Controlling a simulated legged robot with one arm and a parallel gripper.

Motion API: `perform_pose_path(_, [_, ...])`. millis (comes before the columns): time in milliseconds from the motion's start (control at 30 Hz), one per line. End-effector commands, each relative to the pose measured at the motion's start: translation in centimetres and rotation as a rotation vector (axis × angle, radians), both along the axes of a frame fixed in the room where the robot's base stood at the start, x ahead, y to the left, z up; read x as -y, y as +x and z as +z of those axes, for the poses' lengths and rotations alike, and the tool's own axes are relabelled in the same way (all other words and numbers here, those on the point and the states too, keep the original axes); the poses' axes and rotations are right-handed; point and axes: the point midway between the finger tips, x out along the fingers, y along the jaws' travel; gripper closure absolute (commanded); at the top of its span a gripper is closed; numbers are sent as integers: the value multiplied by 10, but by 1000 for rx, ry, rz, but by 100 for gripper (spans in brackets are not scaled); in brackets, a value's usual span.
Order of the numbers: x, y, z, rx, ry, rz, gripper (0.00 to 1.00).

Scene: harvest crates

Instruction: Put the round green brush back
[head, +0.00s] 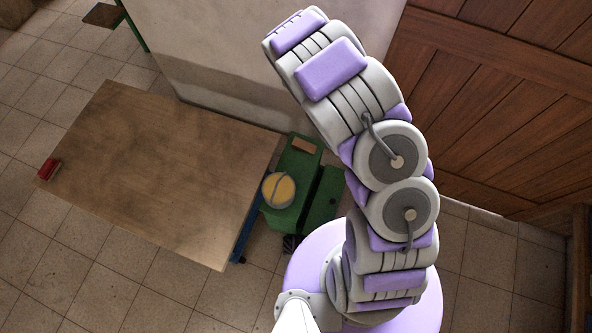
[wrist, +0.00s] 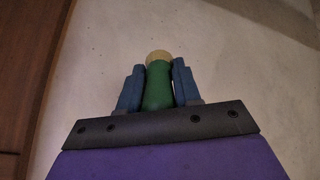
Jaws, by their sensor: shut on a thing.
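In the wrist view my gripper (wrist: 158,72) has its two blue fingers shut on the round green brush (wrist: 158,88), one finger on each side. The brush shows a smooth green body and a pale tan tip that reaches beyond the fingertips. Its lower end is hidden by the gripper's dark front plate. Behind it is only a pale, plain surface, and the brush appears clear of it. In the head view my arm rises toward the top of the picture, and the gripper and brush cannot be made out there.
A wooden-topped table (head: 165,170) stands at left, with a red object (head: 48,169) at its left corner. Beside its right edge is a green container (head: 325,195) and a round yellow-and-grey thing (head: 278,189). A pale wall (head: 215,50) and wooden panelling (head: 500,90) stand behind. Tiled floor is open in front.

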Motion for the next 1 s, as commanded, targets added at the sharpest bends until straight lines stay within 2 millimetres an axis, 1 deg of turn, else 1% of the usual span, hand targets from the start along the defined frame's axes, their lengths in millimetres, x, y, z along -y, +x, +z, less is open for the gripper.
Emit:
perform_pose_path(33, [-1,-2,-10,-24,5,-6,100])
perform_pose_path(100, [-4,-4,-21,-54,13,-13,100])
perform_pose_path(267, [-13,-12,-40,-108,19,-26,100])
perform_pose_path(367, [-17,-12,-43,-117,23,-28,100])
perform_pose_path(733, [-22,-21,-67,-182,39,-45,100])
perform_pose_path(1000, [-30,-34,-95,-256,60,-65,100])
